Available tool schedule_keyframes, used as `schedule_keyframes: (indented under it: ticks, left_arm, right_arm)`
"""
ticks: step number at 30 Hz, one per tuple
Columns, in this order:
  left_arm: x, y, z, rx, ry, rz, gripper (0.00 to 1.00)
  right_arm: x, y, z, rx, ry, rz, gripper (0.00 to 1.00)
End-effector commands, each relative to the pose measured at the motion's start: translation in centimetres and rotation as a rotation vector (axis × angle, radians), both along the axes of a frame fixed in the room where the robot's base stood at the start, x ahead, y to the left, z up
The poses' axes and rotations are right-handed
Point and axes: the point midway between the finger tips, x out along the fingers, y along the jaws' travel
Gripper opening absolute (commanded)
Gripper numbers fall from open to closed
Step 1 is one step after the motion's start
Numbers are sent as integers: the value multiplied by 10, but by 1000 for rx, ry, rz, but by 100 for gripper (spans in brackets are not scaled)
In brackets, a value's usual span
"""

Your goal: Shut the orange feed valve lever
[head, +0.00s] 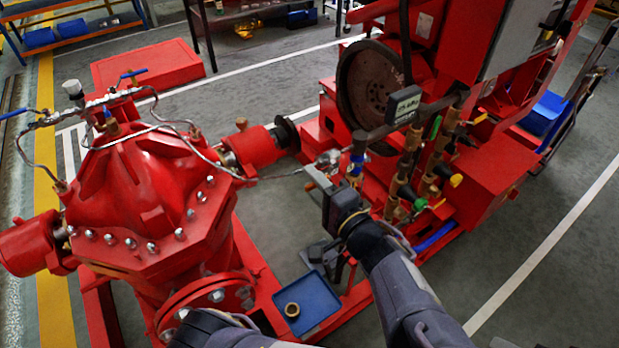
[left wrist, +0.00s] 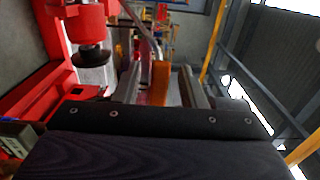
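An orange block-like piece, which looks like the feed valve lever (left wrist: 160,82), shows in the left wrist view. It stands between the two grey fingers of my left gripper (left wrist: 161,88), with a gap visible on either side; contact cannot be made out. In the head view my left gripper (head: 321,174) is beside the piping between the red pump and the engine, near a blue-topped valve (head: 357,163) and a silver fitting (head: 328,158). My right gripper is not in view.
The red pump casing (head: 150,200) with thin metal pipes stands left. The engine skid (head: 480,180) stands right, with a flywheel (head: 372,85) and brass valves with green and yellow handles (head: 420,204). A blue tray (head: 318,300) holding a brass ring (head: 292,309) lies below my gripper.

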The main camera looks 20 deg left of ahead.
Motion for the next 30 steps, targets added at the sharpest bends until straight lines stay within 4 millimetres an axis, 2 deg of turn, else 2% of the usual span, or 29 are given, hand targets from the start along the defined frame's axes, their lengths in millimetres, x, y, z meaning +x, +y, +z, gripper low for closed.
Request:
schedule_keyframes:
  ticks: [6,14,22,30]
  left_arm:
    - [9,15,0,1,1,1,37]
    - [9,16,0,0,1,0,37]
    - [9,16,0,-2,1,0,2]
    - [9,16,0,-1,2,0,0]
  right_arm:
    - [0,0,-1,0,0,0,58]
    - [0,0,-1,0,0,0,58]
    - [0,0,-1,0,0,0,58]
    - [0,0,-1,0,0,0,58]
